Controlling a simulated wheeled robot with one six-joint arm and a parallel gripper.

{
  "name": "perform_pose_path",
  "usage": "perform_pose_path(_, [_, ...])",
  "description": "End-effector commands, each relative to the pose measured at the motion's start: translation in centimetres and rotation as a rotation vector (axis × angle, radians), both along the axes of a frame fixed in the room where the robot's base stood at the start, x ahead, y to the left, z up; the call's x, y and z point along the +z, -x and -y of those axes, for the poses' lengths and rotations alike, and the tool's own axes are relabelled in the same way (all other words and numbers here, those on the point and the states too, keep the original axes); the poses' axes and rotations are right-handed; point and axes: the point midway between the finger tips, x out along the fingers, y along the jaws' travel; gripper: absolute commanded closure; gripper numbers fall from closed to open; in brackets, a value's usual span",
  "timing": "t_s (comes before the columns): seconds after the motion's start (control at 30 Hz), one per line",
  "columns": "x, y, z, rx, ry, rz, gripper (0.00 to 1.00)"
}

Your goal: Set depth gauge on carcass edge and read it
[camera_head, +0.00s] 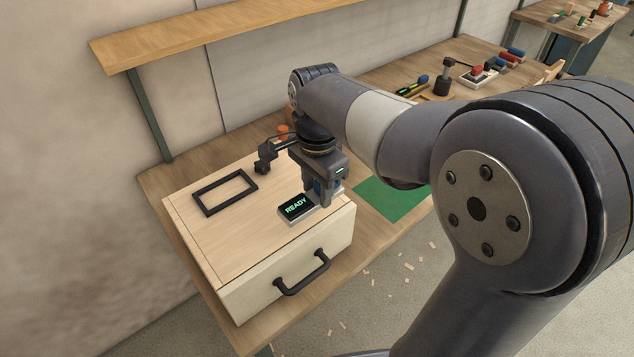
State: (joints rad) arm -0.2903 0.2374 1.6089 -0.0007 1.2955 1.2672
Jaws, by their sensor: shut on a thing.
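The wooden carcass (232,255) sits on the workbench, with a pale front (255,290) and a black bar handle (302,274). The depth gauge (296,208) is a small device with a dark screen reading "READY" in green. It is on or just above the carcass top near its front right edge; I cannot tell if it touches. My gripper (322,198) points down at the gauge's right side and is shut on a bluish part there, seemingly part of the gauge. The fingers partly hide that part, and the gauge's underside is hidden.
A black rectangular frame (225,192) lies on the carcass top, left of my gripper. A green mat (392,200) lies on the bench to the right. Several tools stand on the far bench, including a black stand (445,80). A wooden shelf (190,38) runs along the wall above.

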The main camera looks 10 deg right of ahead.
Motion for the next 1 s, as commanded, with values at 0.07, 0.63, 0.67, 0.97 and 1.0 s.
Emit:
perform_pose_path(0.07, [-1.2, 0.0, 0.0, 0.000, 0.000, 0.000, 1.00])
perform_pose_path(0.63, [-5.2, 0.0, 0.0, 0.000, 0.000, 0.000, 1.00])
perform_pose_path(0.67, [-5.3, 0.0, 0.0, 0.000, 0.000, 0.000, 1.00])
perform_pose_path(0.97, [-5.3, 0.0, 0.0, 0.000, 0.000, 0.000, 1.00])
perform_pose_path(1.0, [-5.3, 0.0, 0.0, 0.000, 0.000, 0.000, 1.00])
